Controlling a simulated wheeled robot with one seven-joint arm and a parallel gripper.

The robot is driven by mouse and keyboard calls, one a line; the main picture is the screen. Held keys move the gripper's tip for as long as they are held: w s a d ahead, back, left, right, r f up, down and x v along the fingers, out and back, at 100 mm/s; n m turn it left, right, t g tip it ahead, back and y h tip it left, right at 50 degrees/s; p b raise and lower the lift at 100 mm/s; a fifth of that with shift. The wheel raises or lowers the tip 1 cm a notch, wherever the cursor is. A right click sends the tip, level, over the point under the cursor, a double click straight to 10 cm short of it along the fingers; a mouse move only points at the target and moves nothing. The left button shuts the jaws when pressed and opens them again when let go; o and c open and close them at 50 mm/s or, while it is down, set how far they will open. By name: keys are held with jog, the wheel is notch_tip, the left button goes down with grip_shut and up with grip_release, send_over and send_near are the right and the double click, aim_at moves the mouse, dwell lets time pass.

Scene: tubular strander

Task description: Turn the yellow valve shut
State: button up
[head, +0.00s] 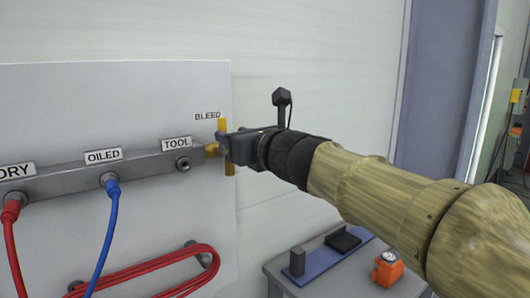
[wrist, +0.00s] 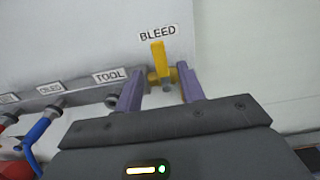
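The yellow valve (head: 223,125) sits at the right end of the grey manifold bar, under the BLEED label (head: 207,116). Its handle stands upright, across the bar; parts of it show above and below my gripper (head: 226,148). In the wrist view the yellow handle (wrist: 158,56) rises between the two purple fingers of my gripper (wrist: 161,77). The fingers are apart, one on each side of the valve, with a gap visible on both sides. My gripper hides the middle of the valve in the head view.
The grey manifold bar (head: 130,170) carries a red hose (head: 12,225), a blue hose (head: 108,225) and a bare TOOL port (head: 183,163). A coiled red hose (head: 150,280) hangs below. A grey table (head: 290,268) at lower right holds an orange device (head: 387,267).

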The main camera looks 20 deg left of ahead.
jog(key=v, duration=1)
jog(key=shift+b, duration=0.3)
jog(key=shift+w+f, duration=0.1)
jog(key=shift+w, duration=0.05)
